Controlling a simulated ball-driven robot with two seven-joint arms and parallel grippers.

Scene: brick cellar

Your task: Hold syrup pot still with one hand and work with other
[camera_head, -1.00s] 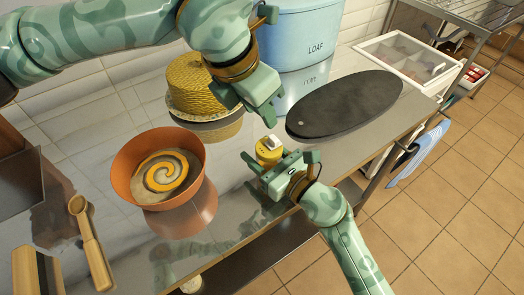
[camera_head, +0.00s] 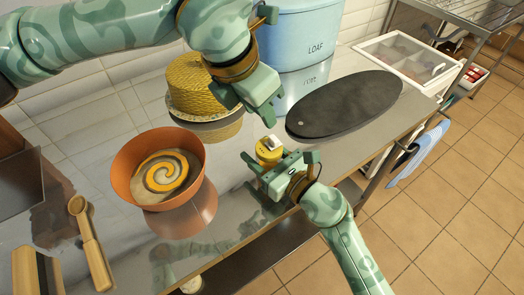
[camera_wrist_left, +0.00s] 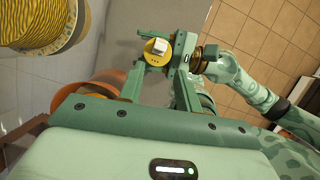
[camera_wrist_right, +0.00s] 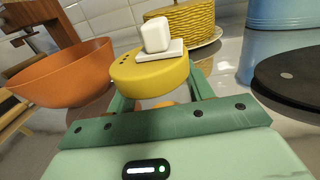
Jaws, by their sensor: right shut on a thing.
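The syrup pot is a small yellow round pot (camera_head: 268,152) with a white block on its lid, standing near the counter's front edge. It also shows in the left wrist view (camera_wrist_left: 156,54) and close up in the right wrist view (camera_wrist_right: 150,78). My right gripper (camera_head: 272,166) is shut on the pot from the front; the lid hides part of the grip in the right wrist view. My left gripper (camera_head: 266,106) is open and empty, above and behind the pot. Its spread fingers show in the left wrist view (camera_wrist_left: 158,88), apart from the pot.
An orange bowl (camera_head: 127,178) with a yellow swirl stands left on the reflective counter. A yellow woven-looking stack (camera_head: 195,92) on a plate is behind. A dark oval slab (camera_head: 345,104) lies right, before a blue LOAF bin (camera_head: 300,40). A wooden scoop (camera_head: 92,250) lies front left.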

